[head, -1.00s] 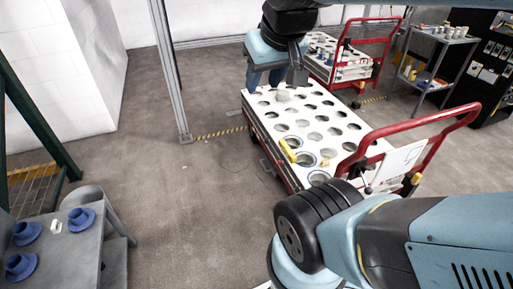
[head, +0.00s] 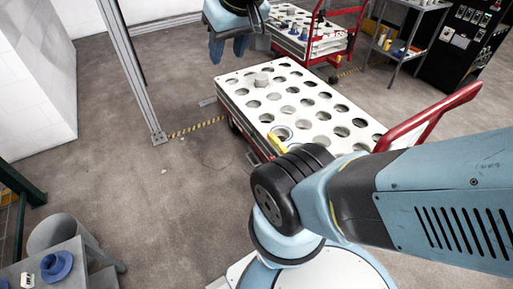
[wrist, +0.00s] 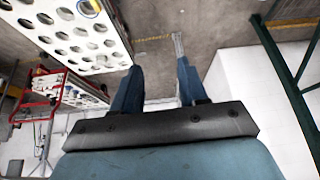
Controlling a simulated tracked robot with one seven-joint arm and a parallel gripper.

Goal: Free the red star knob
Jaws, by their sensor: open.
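No red star knob can be made out in either view. My gripper (head: 229,56) is open, with two blue fingers pointing down just off the far left end of the white cart top in the head view. In the wrist view my gripper (wrist: 159,68) shows a clear gap between its fingers, with only floor behind, and nothing is held.
A second red-framed cart stands behind. A metal post (head: 130,70) rises at left. A grey table (head: 85,270) holds blue parts. Open floor lies between.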

